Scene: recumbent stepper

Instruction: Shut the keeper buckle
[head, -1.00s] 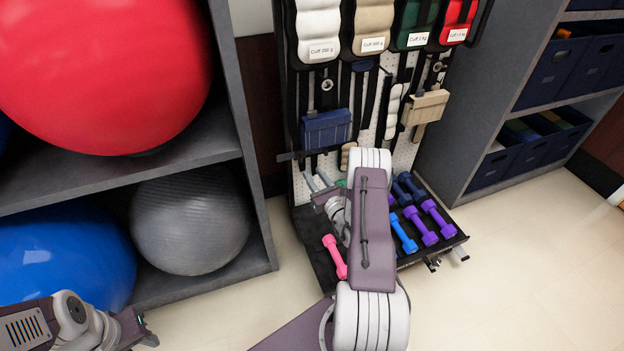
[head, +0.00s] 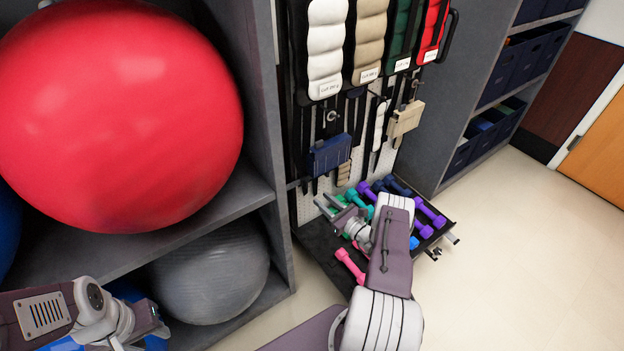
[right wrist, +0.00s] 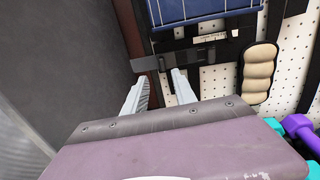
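A dark horizontal strap or bar with a grey middle piece (right wrist: 165,61) crosses the lower left of the pegboard in the right wrist view. It may be the keeper buckle, but I cannot tell for sure or see whether it is shut. In the head view a dark bar (head: 299,183) shows at the board's left edge. My right gripper (right wrist: 160,88) is open and empty, its two pale fingers apart just below the bar. It also shows in the head view (head: 328,205), low in front of the board. My left gripper (head: 160,327) is at the lower left, its fingers unclear.
A blue cuff (head: 330,154) and a beige cuff (head: 405,120) hang on the pegboard (right wrist: 215,85). A black tray (head: 318,240) of coloured dumbbells sits below. A grey shelf (head: 262,190) with exercise balls stands close on the left. Floor on the right is clear.

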